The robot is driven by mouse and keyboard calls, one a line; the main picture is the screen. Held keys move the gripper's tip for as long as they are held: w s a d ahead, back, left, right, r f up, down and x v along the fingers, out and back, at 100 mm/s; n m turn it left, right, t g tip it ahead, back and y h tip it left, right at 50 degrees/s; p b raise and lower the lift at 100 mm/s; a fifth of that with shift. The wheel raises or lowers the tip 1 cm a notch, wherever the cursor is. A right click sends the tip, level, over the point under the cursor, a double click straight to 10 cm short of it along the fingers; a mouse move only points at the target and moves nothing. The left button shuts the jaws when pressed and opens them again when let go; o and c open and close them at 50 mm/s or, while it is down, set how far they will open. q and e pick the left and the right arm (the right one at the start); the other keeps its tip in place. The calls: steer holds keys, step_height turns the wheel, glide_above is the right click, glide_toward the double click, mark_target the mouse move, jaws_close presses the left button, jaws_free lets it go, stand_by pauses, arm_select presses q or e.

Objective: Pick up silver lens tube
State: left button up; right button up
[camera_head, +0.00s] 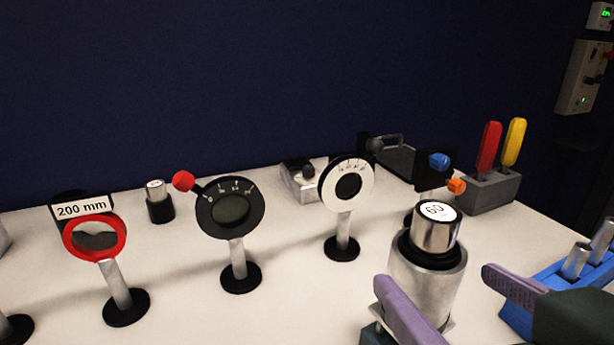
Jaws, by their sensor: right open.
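A silver lens tube (433,234) with a round white label reading 60 stands upright at the right front. It sits in a black ring on top of a wider grey cylindrical holder (425,282). My right gripper (437,278) comes in from the lower right. Its two purple fingers are spread wide, one on each side of the holder and lower in the picture than the tube. Nothing is held between them, and I cannot tell how far they are from the holder. My left gripper is not in view.
Posts with a red ring (67,240), a black dial (205,217) and a white dial (330,189) stand on the white table. A small silver cylinder (155,188) stands behind. A grey block (490,198) holds red and yellow handles. A blue rack (560,279) lies right.

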mark_target(444, 282)
steer(key=x, duration=0.3)
steer(key=shift+d+f, duration=0.1)
steer(key=shift+d, duration=0.05)
steer(key=x, duration=0.6)
steer(key=shift+f, duration=0.1)
steer(key=shift+s, duration=0.1)
steer(key=c, duration=1.5)
